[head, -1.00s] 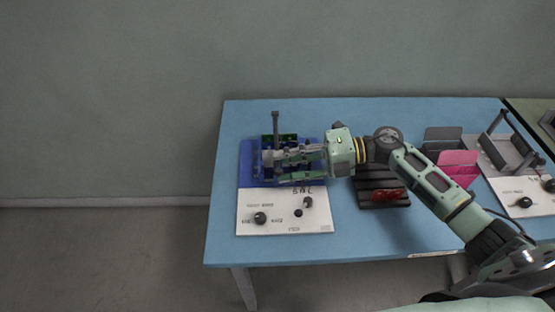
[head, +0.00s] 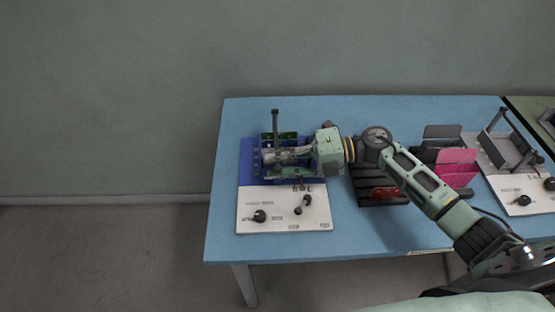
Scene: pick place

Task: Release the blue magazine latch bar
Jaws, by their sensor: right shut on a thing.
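The blue magazine (head: 246,160) stands at the left of the table, behind a white panel (head: 262,226) with black knobs. Its dark latch bar (head: 275,125) stands upright, with its lower part by the fingertips. Green boards (head: 289,136) show inside the magazine. My right gripper (head: 272,157) reaches in from the right, low over the magazine, and is shut on what looks like the latch bar. The fingers hide the exact contact. My left gripper is out of view.
A dark ribbed tray (head: 368,170) with red pieces (head: 386,193) lies under my right arm. A dark bin (head: 442,133), a pink bin (head: 457,165) and a grey fixture (head: 503,150) stand to the right. The blue table (head: 300,248) is bare at its front.

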